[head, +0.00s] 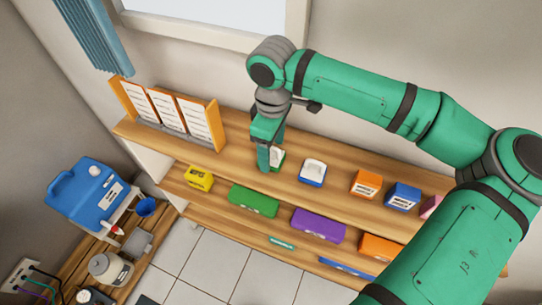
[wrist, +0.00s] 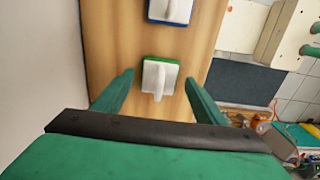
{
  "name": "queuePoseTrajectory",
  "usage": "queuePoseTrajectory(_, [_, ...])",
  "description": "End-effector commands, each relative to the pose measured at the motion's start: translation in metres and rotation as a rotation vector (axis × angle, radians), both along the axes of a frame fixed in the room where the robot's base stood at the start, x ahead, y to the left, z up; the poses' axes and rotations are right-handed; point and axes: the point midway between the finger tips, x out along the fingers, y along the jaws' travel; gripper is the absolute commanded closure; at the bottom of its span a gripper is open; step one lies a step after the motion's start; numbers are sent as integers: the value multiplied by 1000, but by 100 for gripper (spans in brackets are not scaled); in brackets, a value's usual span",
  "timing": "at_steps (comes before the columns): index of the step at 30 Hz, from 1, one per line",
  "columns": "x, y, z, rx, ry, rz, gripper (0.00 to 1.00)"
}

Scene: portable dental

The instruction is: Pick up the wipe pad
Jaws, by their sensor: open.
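A white pad with a green base (head: 278,159) stands on the upper wooden shelf, partly hidden by my gripper (head: 266,160) in the head view. In the wrist view, this green-based pad (wrist: 160,73) has a white handle-like part on top and lies ahead of and between the two green fingers of my gripper (wrist: 158,82). The fingers are spread, with nothing held between them. A similar white pad with a blue base (head: 312,172) is to its right on the shelf; it shows at the top edge of the wrist view (wrist: 170,10).
Orange (head: 365,184) and blue (head: 403,196) boxes stand farther right on the upper shelf. An orange rack of white cards (head: 175,115) is at its left. The lower shelf holds yellow (head: 199,179), green (head: 253,200) and purple (head: 318,224) boxes.

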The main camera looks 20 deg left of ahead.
Motion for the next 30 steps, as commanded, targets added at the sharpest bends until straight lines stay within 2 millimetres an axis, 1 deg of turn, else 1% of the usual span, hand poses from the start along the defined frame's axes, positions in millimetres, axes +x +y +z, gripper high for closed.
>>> queuePoseTrajectory(4, [0, 2, 0, 0, 0, 3, 34])
queuePoseTrajectory(5, [0, 2, 0, 0, 0, 3, 42])
queuePoseTrajectory(6, [0, 2, 0, 0, 0, 3, 51])
queuePoseTrajectory(8, [-1, 2, 0, 0, 0, 4, 65])
queuePoseTrajectory(9, [-1, 2, 0, 0, 0, 4, 75])
queuePoseTrajectory(11, [-1, 2, 0, 0, 0, 4, 89])
queuePoseTrajectory(19, [0, 2, 1, 1, 0, 2, 89])
queuePoseTrajectory(23, [0, 2, 7, 2, 0, 1, 89])
queuePoseTrajectory(26, [0, 2, 17, 2, 0, 2, 89])
queuePoseTrajectory(29, [0, 1, 35, 4, -1, 1, 89])
queuePoseTrajectory(30, [-6, -5, 42, 3, -1, 0, 89])
